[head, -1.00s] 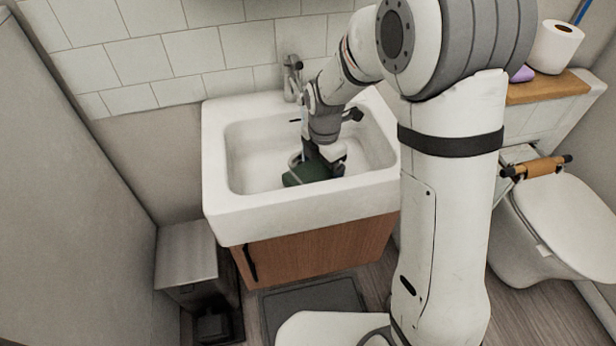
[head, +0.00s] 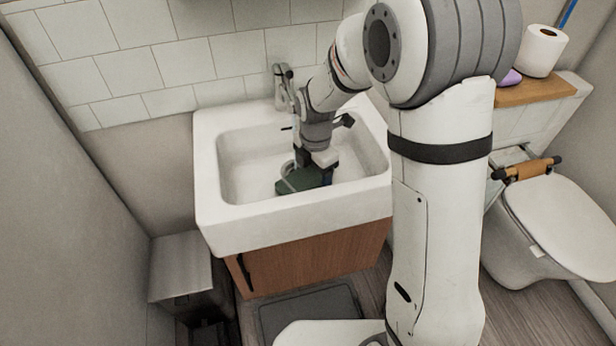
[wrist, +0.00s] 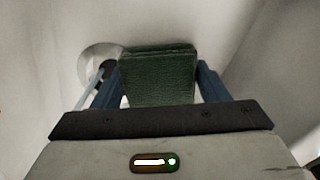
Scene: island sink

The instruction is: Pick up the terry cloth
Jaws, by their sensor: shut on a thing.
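The terry cloth (head: 298,181) is a dark green folded block inside the white sink basin (head: 240,165). In the wrist view the cloth (wrist: 158,75) sits between the two blue fingers of my gripper (wrist: 155,85), which is shut on it. In the head view my gripper (head: 318,178) reaches down into the basin, and its wrist hides part of the cloth. I cannot tell whether the cloth touches the basin floor.
A tap (head: 282,85) stands at the back rim of the sink, close to my arm. A wooden cabinet (head: 315,258) is below. A toilet (head: 550,220) and a shelf with a paper roll (head: 541,52) are at the right. A metal bin (head: 180,268) is at the lower left.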

